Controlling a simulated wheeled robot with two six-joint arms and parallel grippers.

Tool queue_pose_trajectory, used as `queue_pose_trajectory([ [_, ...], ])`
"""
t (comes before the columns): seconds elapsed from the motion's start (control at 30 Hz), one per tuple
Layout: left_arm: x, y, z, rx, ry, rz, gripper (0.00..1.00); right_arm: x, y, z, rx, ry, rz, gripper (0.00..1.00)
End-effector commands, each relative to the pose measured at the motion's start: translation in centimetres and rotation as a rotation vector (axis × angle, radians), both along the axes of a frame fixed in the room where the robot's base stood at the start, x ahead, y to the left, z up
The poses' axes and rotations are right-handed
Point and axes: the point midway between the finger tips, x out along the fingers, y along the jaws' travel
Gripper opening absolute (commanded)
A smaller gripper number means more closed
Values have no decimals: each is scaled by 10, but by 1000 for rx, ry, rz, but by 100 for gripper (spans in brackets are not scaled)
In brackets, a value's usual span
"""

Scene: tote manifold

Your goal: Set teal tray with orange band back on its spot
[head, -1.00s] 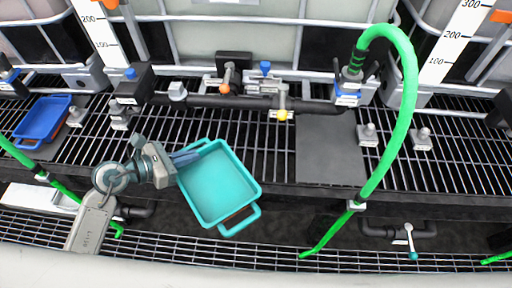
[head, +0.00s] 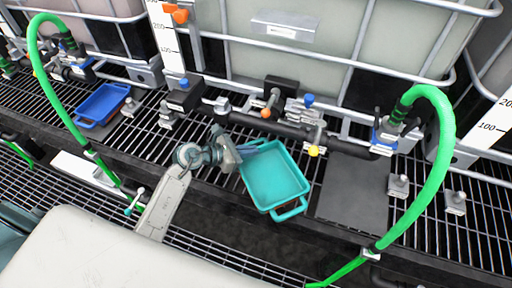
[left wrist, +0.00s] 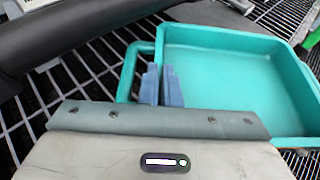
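The teal tray (head: 274,180) hangs over the front edge of the grating in the head view, with a handle at its near end. A small reddish-orange strip shows under that handle; the rest of any band is hidden. My left gripper (head: 246,152) is at the tray's far left end. In the left wrist view its two blue fingers (left wrist: 162,85) straddle the rim at the handle side of the tray (left wrist: 230,70), closed on it. A bare dark grey pad (head: 352,192) lies on the grating right of the tray. My right gripper is not in view.
A blue tray (head: 103,104) sits on another pad at the left. A black pipe with valves (head: 270,124) runs behind the teal tray. A green hose (head: 440,150) arches right of the bare pad, near small metal fittings (head: 398,187). Another green hose (head: 50,90) arches at the left.

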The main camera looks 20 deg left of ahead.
Motion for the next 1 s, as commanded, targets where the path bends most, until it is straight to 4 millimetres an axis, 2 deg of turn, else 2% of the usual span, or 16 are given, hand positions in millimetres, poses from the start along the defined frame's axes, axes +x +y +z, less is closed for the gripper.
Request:
queue_pose_trajectory([
  [0.03,14,0,5,-2,-2,2,0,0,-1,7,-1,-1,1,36],
  [0.23,55,-2,4,-2,-2,1,0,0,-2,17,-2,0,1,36],
  [0.33,51,-2,-17,-2,5,0,0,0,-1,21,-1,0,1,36],
  [0.57,51,-2,-37,-2,2,0,0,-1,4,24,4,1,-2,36],
  [0.73,51,-2,-63,-2,5,2,0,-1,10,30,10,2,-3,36],
  [1.0,55,-2,-70,0,-1,1,0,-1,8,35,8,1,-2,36],
])
